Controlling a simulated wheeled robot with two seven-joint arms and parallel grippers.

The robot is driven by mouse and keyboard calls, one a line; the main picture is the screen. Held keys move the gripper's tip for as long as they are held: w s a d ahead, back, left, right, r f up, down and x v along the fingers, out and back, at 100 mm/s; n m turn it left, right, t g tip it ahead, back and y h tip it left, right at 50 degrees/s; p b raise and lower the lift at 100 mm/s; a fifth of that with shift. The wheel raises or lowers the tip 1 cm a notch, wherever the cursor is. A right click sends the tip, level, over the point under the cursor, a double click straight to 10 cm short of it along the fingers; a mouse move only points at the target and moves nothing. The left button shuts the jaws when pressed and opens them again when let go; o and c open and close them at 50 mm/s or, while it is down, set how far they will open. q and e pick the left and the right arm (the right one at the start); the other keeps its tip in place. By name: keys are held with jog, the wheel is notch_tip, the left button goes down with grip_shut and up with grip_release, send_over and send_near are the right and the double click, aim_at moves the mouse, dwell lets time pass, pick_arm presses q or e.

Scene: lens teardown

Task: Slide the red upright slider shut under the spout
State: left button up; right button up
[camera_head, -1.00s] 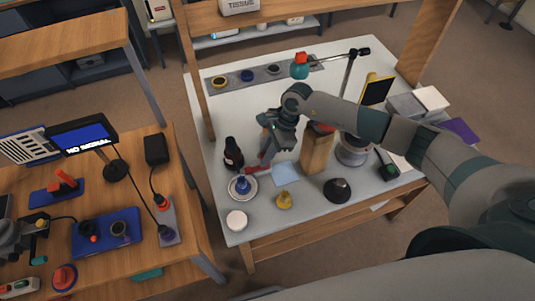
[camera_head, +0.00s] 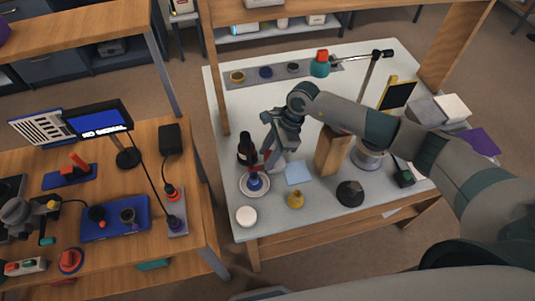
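My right gripper (camera_head: 272,158) points down over the white table, beside a dark bottle (camera_head: 246,150). A small red piece (camera_head: 256,162) shows right beside its fingertips, above a white saucer with a blue knob (camera_head: 255,182). I cannot tell whether this piece is the red slider or whether the fingers touch it. The finger gap is too small and dark to judge. A red upright handle on a blue base (camera_head: 75,165) stands on the left wooden table, away from my gripper. No spout can be made out clearly. My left gripper is not in view.
A wooden block (camera_head: 331,152) stands right of the gripper, partly behind my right arm. A pale blue sheet (camera_head: 298,173), a brass piece (camera_head: 295,199), a dark cone (camera_head: 350,193) and a white disc (camera_head: 246,215) lie near the front. A teal-and-red bottle (camera_head: 320,64) stands behind.

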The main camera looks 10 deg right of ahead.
jog(key=b+v, duration=0.6)
jog(key=v, duration=1.1)
jog(key=shift+a+r, duration=0.1)
jog(key=shift+a, duration=0.05)
